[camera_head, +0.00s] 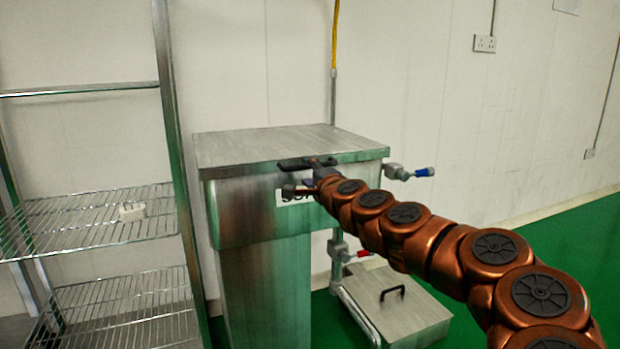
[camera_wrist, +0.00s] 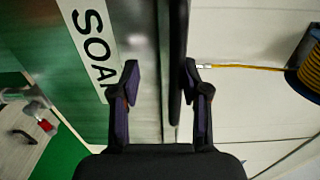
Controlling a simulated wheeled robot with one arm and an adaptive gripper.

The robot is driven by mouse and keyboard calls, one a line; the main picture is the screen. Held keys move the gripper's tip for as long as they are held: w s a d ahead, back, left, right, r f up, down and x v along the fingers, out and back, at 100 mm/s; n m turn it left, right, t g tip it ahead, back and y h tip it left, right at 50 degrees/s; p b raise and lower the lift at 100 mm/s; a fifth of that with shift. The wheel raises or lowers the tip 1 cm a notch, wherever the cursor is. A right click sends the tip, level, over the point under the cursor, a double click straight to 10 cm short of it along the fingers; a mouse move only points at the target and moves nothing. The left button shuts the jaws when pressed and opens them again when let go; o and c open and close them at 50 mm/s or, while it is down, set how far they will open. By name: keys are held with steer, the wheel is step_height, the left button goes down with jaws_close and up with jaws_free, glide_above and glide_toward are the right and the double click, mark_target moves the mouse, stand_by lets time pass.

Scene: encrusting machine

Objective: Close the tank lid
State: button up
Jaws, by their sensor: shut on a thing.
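The tank (camera_head: 265,275) is a steel box standing in the middle of the head view, with a "SOA..." label partly hidden by my arm. Its flat steel lid (camera_head: 270,143) lies over the top and looks level with the rim. A dark lid handle (camera_head: 292,163) sticks out at the front edge; it shows nearly edge-on as a dark bar in the wrist view (camera_wrist: 178,55). My gripper (camera_head: 318,172) is at this front edge. The exact contact is hard to see.
A wire shelf rack (camera_head: 90,235) with a small white item (camera_head: 132,211) stands close to the left. A blue-handled valve (camera_head: 422,172) sticks out right of the tank. A red-handled valve (camera_head: 362,253) and a low steel box (camera_head: 405,310) sit below my arm. Green floor is free at right.

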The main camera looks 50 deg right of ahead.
step_height(320, 180, up, 9)
stand_by(0.5)
steer(key=shift+a, duration=0.1)
steer(key=shift+f, duration=0.1)
step_height(320, 180, down, 8)
steer(key=s+a+b, duration=0.1)
steer(key=s+b, duration=0.1)
steer(key=b, duration=0.3)
steer(key=shift+s+f, duration=0.2)
steer(key=shift+s, duration=0.2)
stand_by(0.6)
steer(key=shift+a, duration=0.1)
stand_by(0.6)
